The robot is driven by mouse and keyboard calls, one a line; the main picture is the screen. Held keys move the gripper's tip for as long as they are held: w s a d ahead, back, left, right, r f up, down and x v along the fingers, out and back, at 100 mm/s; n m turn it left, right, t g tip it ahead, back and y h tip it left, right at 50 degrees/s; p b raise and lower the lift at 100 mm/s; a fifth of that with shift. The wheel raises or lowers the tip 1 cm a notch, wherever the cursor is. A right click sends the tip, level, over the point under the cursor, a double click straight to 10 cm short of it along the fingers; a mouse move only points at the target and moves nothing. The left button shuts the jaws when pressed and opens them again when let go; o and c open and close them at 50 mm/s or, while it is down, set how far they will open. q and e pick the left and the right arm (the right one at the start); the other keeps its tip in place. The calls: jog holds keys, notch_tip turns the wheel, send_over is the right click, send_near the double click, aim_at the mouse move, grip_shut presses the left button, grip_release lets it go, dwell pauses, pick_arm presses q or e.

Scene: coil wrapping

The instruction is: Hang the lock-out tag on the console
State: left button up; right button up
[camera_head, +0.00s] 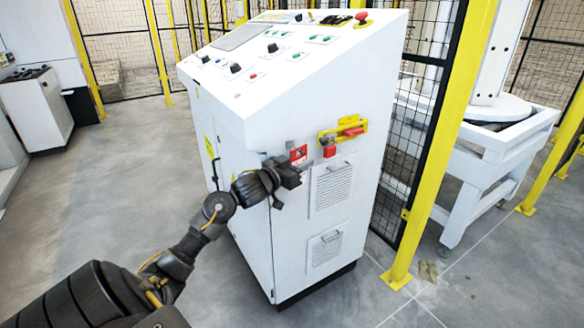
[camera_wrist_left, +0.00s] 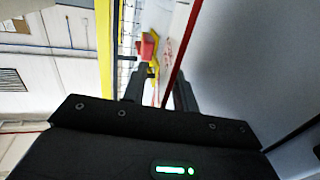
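The red lock-out tag (camera_head: 299,155) with white markings shows against the upper side of the white console (camera_head: 330,95). My left gripper (camera_head: 291,183) is just below the tag, close to the console's side. In the left wrist view the two fingers (camera_wrist_left: 162,90) stand apart. A thin red strip (camera_wrist_left: 178,60), seemingly the tag's edge, runs between them; firm contact with either finger is not clear. A red padlock (camera_head: 329,152) hangs by the yellow switch plate (camera_head: 343,131), right of the tag. What bears the tag is unclear. My right gripper is out of view.
Vent grilles (camera_head: 330,188) lie low on the console's side, near my gripper. A yellow post (camera_head: 445,140) and mesh fence stand close on the right. A white machine frame (camera_head: 490,150) is beyond. The floor (camera_head: 130,190) at left is clear.

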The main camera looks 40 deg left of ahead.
pick_arm(q)
jog(key=s+p, duration=0.1)
jog(key=s, duration=0.9)
jog(key=shift+a, duration=0.15)
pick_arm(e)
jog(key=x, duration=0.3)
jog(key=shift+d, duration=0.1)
